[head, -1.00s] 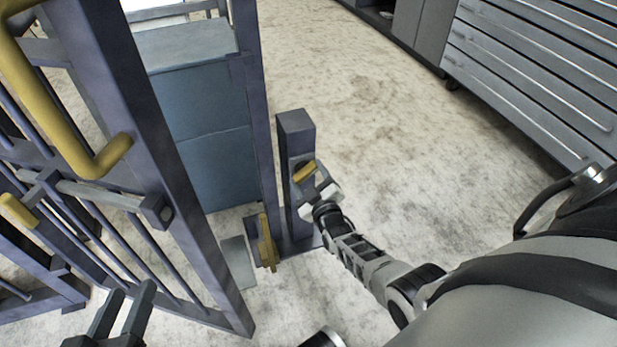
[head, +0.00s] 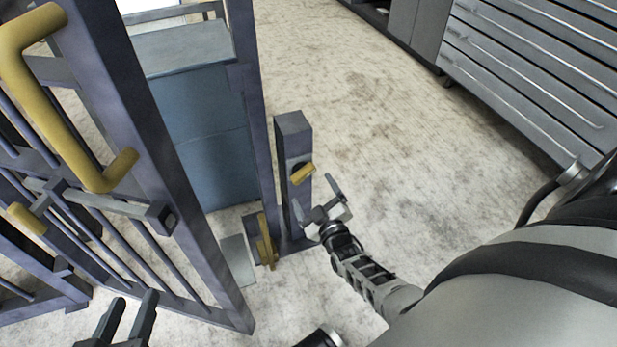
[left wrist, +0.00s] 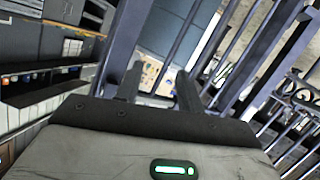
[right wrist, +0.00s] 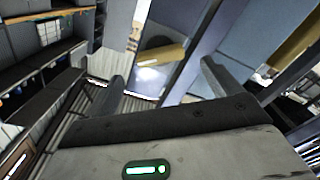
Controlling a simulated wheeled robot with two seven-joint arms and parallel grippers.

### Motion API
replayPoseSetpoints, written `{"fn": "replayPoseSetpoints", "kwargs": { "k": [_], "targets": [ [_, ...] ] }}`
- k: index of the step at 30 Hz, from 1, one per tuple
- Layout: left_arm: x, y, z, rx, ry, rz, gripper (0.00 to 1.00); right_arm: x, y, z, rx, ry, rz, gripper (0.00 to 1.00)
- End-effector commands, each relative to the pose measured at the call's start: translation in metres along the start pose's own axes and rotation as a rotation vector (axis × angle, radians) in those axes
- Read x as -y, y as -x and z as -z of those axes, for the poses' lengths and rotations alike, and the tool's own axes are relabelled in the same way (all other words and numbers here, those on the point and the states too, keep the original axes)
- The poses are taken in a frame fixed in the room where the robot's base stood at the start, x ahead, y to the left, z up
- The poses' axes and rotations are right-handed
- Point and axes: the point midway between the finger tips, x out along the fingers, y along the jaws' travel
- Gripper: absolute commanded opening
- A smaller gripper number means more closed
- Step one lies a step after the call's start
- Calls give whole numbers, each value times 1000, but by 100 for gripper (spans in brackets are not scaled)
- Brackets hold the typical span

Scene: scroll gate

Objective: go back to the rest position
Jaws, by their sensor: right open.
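My right gripper (head: 319,203) is open and empty, just right of the short post in the head view. A yellow knob (head: 303,174) sits on that post (head: 294,135), apart from the fingers. It also shows between my fingers in the right wrist view (right wrist: 160,57). My left gripper (head: 134,311) is at the bottom left in the head view, its two fingers apart with nothing between them; they also show in the left wrist view (left wrist: 160,85). The gate (head: 130,150) stands to the left with a large yellow handle (head: 62,125) and a sliding bolt (head: 100,200).
A yellow lever (head: 265,245) is low by the gate post. A blue-grey cabinet (head: 215,165) stands behind the gate opening. A grey drawer unit (head: 530,70) is at the upper right. The floor (head: 410,130) between post and drawers is clear.

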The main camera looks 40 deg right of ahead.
Motion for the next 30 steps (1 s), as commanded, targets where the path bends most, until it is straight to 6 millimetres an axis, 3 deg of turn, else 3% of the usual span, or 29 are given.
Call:
{"fn": "replayPoseSetpoints", "kwargs": {
  "k": [3,10,20,22,30],
  "targets": [
    [1,2,-7,32,-13,8,38,0,12,1,0,-1,0,90],
    [3,1,-13,49,-17,13,38,0,16,0,-1,-1,-1,90],
    [4,1,-10,41,-17,13,38,0,16,0,-1,-1,-1,90],
    [3,0,-1,22,-18,14,38,-1,16,1,-1,-1,-1,90],
    [9,11,9,113,-14,67,38,-27,16,39,-1,-1,-1,90]
  ]
}}
